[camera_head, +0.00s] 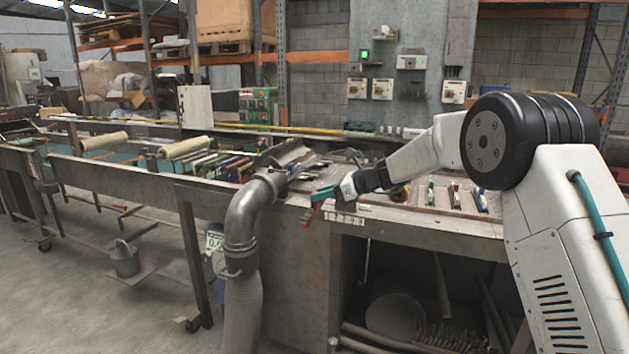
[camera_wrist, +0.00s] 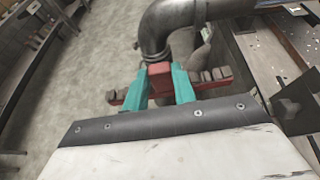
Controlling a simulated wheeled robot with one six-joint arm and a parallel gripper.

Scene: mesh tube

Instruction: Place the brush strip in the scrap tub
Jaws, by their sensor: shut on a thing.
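My gripper (camera_head: 321,194) is at the front edge of the workbench, right of the metal duct. In the wrist view its teal fingers (camera_wrist: 161,84) are shut on a red strip with grey tufts, which I take as the brush strip (camera_wrist: 160,70). The strip sticks out on both sides of the fingers, in front of the duct elbow. In the head view the strip (camera_head: 311,214) shows as a small red piece below the fingers. No tub is clearly identifiable as the scrap tub; a grey metal bucket (camera_head: 125,262) stands low at the left.
The grey duct (camera_head: 246,215) rises close to the left of my gripper. The workbench (camera_head: 420,232) carries several tools and coloured strips. An open shelf under it holds a pale round thing (camera_head: 395,315) and long pieces. The floor (camera_head: 90,310) at the left front is mostly clear.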

